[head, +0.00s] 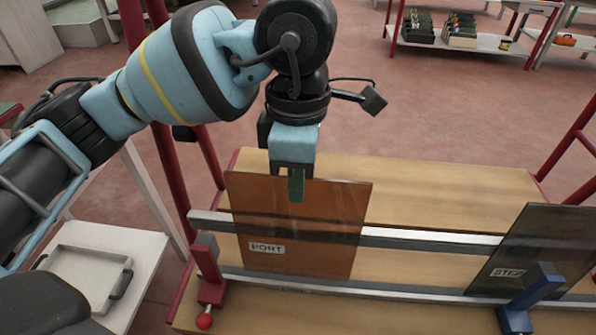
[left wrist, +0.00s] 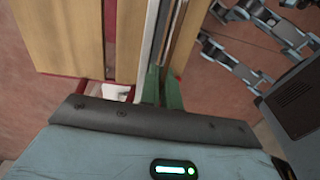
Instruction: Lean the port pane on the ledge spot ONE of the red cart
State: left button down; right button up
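The port pane (head: 303,222) is a brown see-through sheet with a white PORT label. It stands nearly upright against a grey rail of the red-framed wooden rack (head: 455,182), its lower edge close to the lower rail. My left gripper (head: 296,187) is at its top edge, one green finger over its front face. In the left wrist view the green fingers (left wrist: 163,88) are close together, with the thin pane edge between them. Whether the pane's lower edge bears on the ledge is unclear. No marking for spot ONE is readable. My right gripper is not in view.
A darker pane (head: 545,250) with a partly hidden label leans at the right, behind a blue clamp (head: 530,300). A red clamp (head: 210,285) stands left of the port pane. A white tray (head: 90,275) lies on a side table. The rail between the panes is clear.

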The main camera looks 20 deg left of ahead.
pick_arm(q)
jog(key=shift+f, duration=0.6)
jog(key=shift+f+b, duration=0.1)
jog(key=shift+b, duration=0.2)
jog(key=shift+f+b, duration=0.3)
jog(key=shift+f, duration=0.25)
dwell(0.3)
jog(key=c, duration=1.5)
grip_release()
jog(key=shift+s, duration=0.1)
jog(key=shift+c, duration=0.2)
jog(key=r, duration=0.2)
jog(key=r+p, duration=0.1)
jog(key=r, duration=0.4)
jog(key=shift+w+r, duration=0.25)
jog(key=shift+r, duration=0.15)
